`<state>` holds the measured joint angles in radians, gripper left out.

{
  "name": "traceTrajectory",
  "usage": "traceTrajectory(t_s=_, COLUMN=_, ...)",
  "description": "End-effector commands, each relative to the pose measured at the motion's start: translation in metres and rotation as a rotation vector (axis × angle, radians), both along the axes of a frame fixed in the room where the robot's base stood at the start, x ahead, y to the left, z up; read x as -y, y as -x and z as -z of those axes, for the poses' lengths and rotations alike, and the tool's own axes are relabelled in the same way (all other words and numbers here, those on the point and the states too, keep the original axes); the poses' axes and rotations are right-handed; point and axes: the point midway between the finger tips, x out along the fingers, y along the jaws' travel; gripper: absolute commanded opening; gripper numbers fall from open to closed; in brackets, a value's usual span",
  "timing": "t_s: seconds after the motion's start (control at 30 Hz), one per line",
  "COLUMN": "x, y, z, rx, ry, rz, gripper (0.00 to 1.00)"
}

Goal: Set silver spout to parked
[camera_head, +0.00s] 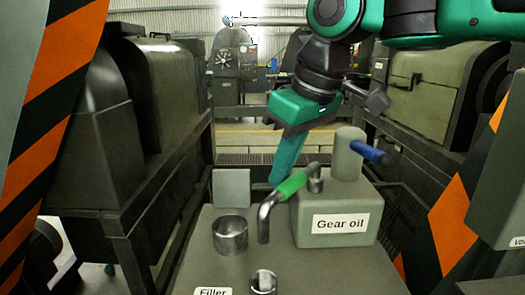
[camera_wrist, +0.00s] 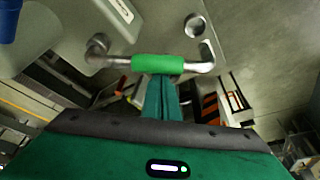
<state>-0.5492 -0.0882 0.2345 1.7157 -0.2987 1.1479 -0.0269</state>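The silver spout (camera_head: 264,224) is a bent pipe with a green sleeve (camera_head: 292,184). It pivots on the gear oil tank (camera_head: 340,205), and its open end hangs over the bench, right of the large metal cup (camera_head: 230,235). In the wrist view the spout (camera_wrist: 207,62) lies across the picture with its sleeve (camera_wrist: 157,64) in the middle. My gripper (camera_head: 277,178) points down just behind the sleeve. In the wrist view its green fingers (camera_wrist: 162,84) are together and end at the sleeve's lower edge. I cannot tell whether they touch it.
A smaller cup (camera_head: 263,282) stands near the front of the bench (camera_head: 320,275). A blue handle (camera_head: 371,152) sticks out from the tank's top. An upright grey plate (camera_head: 231,188) is behind the large cup. Striped posts (camera_head: 450,225) and machines flank both sides.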

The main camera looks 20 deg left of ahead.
Motion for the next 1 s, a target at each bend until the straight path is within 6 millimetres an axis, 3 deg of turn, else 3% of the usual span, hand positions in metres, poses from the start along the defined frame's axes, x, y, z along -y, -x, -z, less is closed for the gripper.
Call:
traceTrajectory(t_s=0.17, x=-0.003, y=-0.002, z=0.002, rx=-0.006, ry=0.01, rz=0.003, gripper=0.0)
traceTrajectory(t_s=0.4, x=-0.032, y=-0.015, z=-0.007, rx=-0.003, ry=0.002, rz=0.011, gripper=0.0)
traceTrajectory(t_s=0.7, x=-0.009, y=-0.009, z=-0.066, rx=-0.002, ry=0.0, rz=0.015, gripper=0.0)
traceTrajectory(t_s=1.0, x=0.002, y=-0.006, z=-0.092, rx=-0.003, ry=0.0, rz=0.018, gripper=0.0)
